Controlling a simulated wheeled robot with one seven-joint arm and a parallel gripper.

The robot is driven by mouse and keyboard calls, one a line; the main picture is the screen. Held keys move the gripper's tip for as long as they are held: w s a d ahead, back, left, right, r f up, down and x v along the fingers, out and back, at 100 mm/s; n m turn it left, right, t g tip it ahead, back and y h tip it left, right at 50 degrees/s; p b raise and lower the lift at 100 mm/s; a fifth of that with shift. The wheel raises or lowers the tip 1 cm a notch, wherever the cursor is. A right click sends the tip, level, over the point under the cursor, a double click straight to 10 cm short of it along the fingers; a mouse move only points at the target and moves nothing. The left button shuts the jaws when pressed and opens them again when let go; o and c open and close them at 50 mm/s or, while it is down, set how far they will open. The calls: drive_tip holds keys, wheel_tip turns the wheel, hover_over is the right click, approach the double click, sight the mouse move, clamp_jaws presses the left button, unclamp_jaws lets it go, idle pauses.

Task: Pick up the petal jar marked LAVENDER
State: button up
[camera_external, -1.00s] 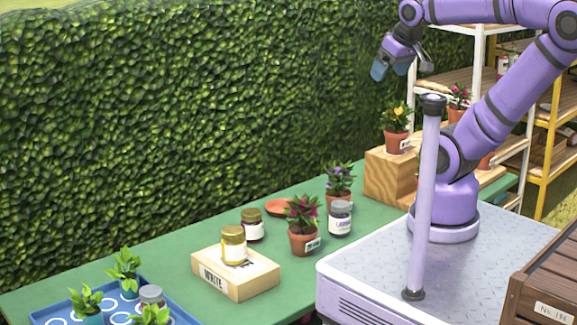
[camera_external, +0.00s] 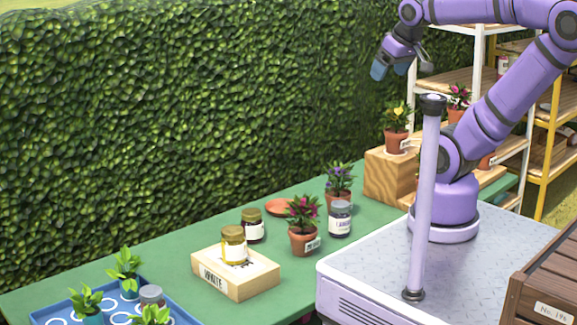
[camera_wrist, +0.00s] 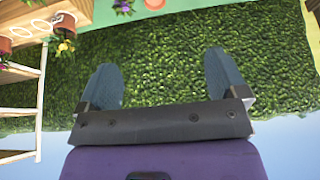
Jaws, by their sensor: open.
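A jar with a grey lid and a pale label (camera_external: 340,220) stands upright on the green table, right of a pink-flowered pot; its label seems to begin with LA, the rest is hard to read. A gold-lidded jar (camera_external: 234,246) stands on a box marked WHITE. A dark jar (camera_external: 252,226) stands behind it. A grey-lidded jar (camera_external: 151,296) is in the blue tray, its label hidden. My gripper (camera_external: 396,72) is raised high above the table's far end, apart from every jar. In the wrist view my gripper (camera_wrist: 163,85) is open and empty, facing the hedge.
The WHITE box (camera_external: 255,283) and the potted pink flower (camera_external: 303,240) stand near the grey-lidded jar. A purple-flowered pot (camera_external: 339,190) is just behind it. A wooden step (camera_external: 388,180) holds a yellow-flowered pot. The hedge (camera_external: 180,120) runs behind the table.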

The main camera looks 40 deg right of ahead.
drive_tip(key=shift+o, duration=0.3)
drive_tip(key=shift+w, duration=0.1)
drive_tip(key=n+g, duration=0.2)
drive_tip(key=g, duration=0.3)
hover_over(341, 203)
drive_tip(key=f, duration=3.8)
drive_tip(key=shift+s+a, duration=0.15)
drive_tip(key=shift+s, duration=0.05)
wheel_tip(341, 203, down, 5)
drive_tip(key=shift+f, duration=0.15)
drive_tip(key=shift+w+f, duration=0.15)
drive_tip(key=shift+f, duration=3.1)
